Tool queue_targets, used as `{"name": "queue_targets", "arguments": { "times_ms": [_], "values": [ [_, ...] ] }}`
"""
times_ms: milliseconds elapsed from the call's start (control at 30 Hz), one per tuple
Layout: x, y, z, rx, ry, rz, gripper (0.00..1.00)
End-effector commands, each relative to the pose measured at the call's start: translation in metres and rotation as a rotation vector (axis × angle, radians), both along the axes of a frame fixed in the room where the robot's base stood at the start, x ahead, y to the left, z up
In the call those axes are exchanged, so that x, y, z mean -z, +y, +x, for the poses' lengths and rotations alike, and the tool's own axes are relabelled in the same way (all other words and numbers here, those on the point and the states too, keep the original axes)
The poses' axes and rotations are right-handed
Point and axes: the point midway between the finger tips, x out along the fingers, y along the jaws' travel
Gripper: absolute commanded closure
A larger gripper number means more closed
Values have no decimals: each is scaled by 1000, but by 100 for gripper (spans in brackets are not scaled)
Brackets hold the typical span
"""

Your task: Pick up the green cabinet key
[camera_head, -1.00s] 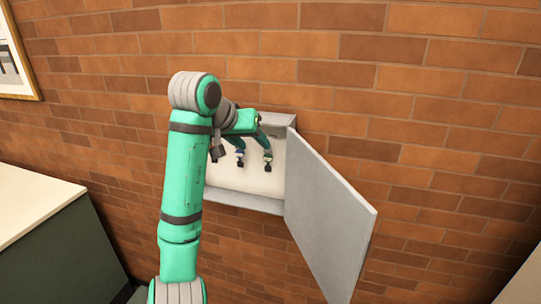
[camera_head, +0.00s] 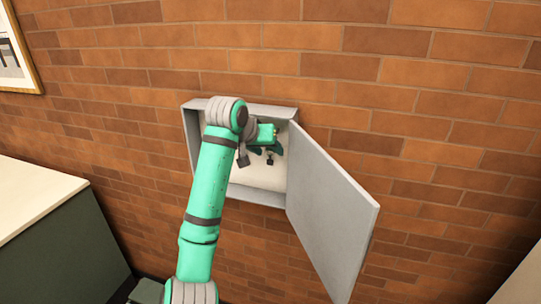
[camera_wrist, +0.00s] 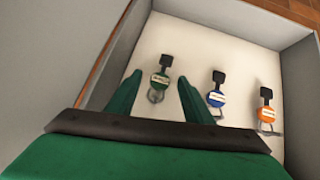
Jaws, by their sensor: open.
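The green cabinet key (camera_wrist: 160,78) has a round green tag with a pale label and a dark head, and hangs on the white back panel of the open wall cabinet (camera_head: 189,130). In the wrist view it appears between the two green fingers of my gripper (camera_wrist: 159,80). The fingers are spread, and I see no grip on the key. How far the fingertips are from it in depth I cannot tell. In the head view my gripper (camera_head: 266,152) reaches into the cabinet, and the arm and fingers hide much of the keys.
A blue key (camera_wrist: 216,90) and an orange key (camera_wrist: 266,112) hang to the right of the green one. The cabinet door (camera_head: 330,210) stands open on the right. A counter (camera_head: 35,205) is at the left, with a brick wall behind.

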Motion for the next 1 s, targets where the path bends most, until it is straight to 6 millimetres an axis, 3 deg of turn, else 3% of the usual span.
{"name": "queue_targets", "arguments": {
  "times_ms": [233,400,433,867,1000],
  "values": [
    [1,-1,1,0,0,0,53],
    [1,-1,1,0,0,0,94],
    [1,-1,1,0,0,0,97],
    [-5,-1,1,1,-1,0,98],
    [-5,6,-10,0,-1,-2,98]
  ]
}}
